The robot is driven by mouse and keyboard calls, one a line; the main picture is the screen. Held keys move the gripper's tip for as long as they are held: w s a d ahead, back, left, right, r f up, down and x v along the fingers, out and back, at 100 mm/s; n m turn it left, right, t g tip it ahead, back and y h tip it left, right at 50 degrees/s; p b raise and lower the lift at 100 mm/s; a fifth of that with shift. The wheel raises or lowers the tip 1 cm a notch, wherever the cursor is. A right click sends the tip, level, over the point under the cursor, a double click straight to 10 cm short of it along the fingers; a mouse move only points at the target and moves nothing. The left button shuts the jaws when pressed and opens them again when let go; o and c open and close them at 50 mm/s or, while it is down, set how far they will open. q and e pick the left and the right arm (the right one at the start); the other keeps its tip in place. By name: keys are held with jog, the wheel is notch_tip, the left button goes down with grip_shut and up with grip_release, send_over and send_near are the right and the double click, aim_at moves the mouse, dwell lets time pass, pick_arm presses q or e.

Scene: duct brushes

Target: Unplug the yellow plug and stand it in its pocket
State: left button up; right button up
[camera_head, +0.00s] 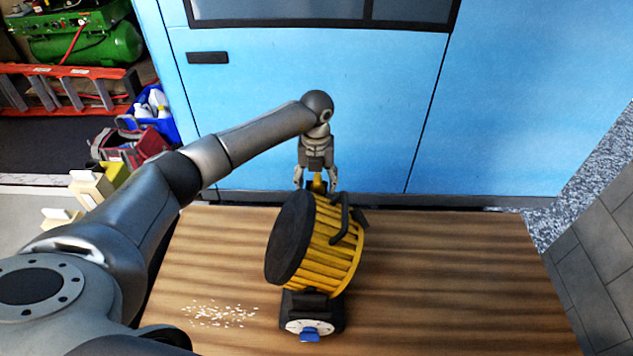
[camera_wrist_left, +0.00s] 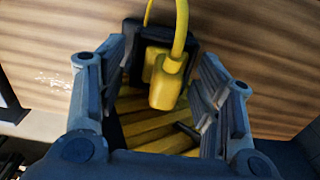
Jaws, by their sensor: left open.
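The yellow plug (camera_wrist_left: 166,82) shows in the left wrist view, with a yellow cable curving up from it, in front of a dark block. In the head view only a small yellow bit (camera_head: 318,184) shows between my fingers, behind the drum. My left gripper (camera_head: 316,186) points down there at the table's far edge. Its fingers are open, one on each side of the plug; I cannot tell whether they touch it. I cannot make out the pocket. My right gripper is not in view.
A yellow ribbed drum with a black face (camera_head: 290,240) stands on the wooden table (camera_head: 450,270), close in front of the gripper. A blue piece (camera_head: 309,335) sits at its near foot. White flecks (camera_head: 218,314) lie left. The table's right side is clear. A blue cabinet (camera_head: 400,100) stands behind.

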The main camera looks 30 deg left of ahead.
pick_arm(q)
notch_tip(320, 180, up, 12)
jog(key=shift+w+f, duration=0.1)
jog(key=shift+f, duration=0.05)
notch_tip(320, 180, up, 5)
jog(key=p, duration=0.3)
jog(key=shift+p, duration=0.3)
dwell(0.5)
